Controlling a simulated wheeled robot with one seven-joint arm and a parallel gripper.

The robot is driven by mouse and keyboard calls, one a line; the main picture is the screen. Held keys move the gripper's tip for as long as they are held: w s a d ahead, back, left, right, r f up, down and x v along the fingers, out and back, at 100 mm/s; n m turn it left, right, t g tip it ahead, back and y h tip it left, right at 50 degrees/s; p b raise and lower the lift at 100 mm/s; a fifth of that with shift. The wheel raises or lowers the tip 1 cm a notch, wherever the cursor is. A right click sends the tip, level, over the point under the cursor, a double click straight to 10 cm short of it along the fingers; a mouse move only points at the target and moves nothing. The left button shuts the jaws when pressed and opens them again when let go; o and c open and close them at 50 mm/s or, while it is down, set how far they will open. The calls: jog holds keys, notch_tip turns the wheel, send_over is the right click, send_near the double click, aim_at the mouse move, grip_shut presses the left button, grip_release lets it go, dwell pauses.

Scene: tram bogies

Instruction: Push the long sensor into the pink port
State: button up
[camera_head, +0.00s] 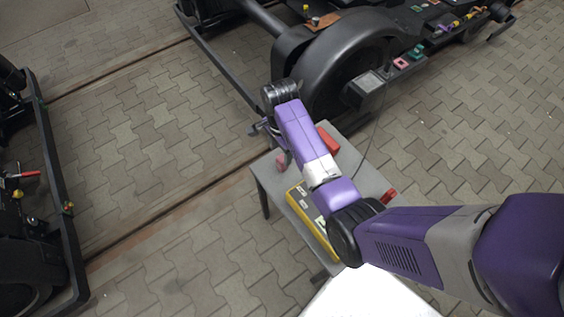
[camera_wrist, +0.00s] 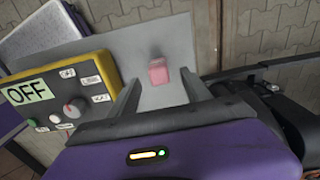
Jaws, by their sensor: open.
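A pink block (camera_wrist: 158,72) stands on the grey table (camera_wrist: 130,45). It also shows in the head view (camera_head: 282,161), near the table's far left edge, partly behind my arm. I cannot tell whether it is the long sensor, as its length is hard to judge from above. My gripper (camera_wrist: 161,78) is open above the table, with the pink block between its fingertips in the wrist view and no visible contact. A pink port (camera_head: 401,63) sits beside a teal one on the dark bogie, beyond the table. The port looks empty, but it is small.
Red items (camera_head: 328,138) lie on the table. A cable (camera_head: 372,140) runs from the bogie's grey box. The bogie wheel (camera_head: 345,65) stands close behind the table.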

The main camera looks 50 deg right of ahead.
aim_at(281, 164)
jog(key=shift+f, duration=1.3)
jog(key=shift+s+a+f, duration=0.1)
jog(key=shift+a+f, duration=0.05)
jog(key=shift+f, duration=2.45)
jog(key=shift+c, duration=0.3)
grip_shut()
jog(key=shift+r, duration=0.1)
